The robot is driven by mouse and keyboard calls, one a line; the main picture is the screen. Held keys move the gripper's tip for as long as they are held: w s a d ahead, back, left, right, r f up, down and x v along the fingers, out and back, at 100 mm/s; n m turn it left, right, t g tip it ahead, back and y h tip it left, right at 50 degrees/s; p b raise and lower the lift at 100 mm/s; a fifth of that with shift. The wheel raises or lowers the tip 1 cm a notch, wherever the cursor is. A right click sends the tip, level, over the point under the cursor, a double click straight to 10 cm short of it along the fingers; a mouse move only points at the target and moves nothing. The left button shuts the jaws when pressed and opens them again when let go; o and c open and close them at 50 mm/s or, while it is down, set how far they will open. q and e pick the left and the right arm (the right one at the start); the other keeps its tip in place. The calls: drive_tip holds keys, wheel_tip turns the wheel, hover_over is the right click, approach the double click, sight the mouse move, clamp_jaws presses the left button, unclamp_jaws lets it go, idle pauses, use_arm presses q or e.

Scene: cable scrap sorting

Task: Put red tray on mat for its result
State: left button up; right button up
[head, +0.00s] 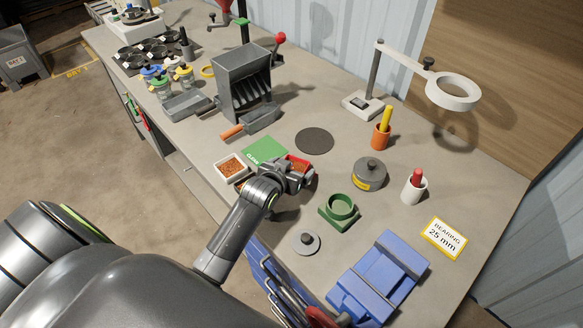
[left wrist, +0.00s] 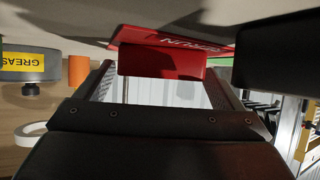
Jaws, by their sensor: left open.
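The red tray (head: 298,160) shows behind my left gripper (head: 292,178) in the head view, partly hidden by it. In the left wrist view, a red wall of the tray (left wrist: 160,62) shows upside down between the two fingers. My left gripper is open around or just in front of it; I cannot tell if the fingers touch it. A red surface with white lettering (left wrist: 190,40), apparently a mat, adjoins the tray. A green mat (head: 265,149) marked "CLEAN" lies behind and left of the gripper. My right gripper is not in view.
A white tray of copper-coloured bits (head: 230,167) stands left of the gripper. A grey slotted hopper (head: 243,82) stands behind. A dark disc (head: 314,141), a grease tin (head: 369,174) and a green ring holder (head: 340,209) are nearby.

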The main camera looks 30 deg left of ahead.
use_arm(q)
drive_tip(key=shift+r, duration=0.2)
drive_tip(key=v, duration=1.2)
drive_tip(key=shift+b, duration=0.3)
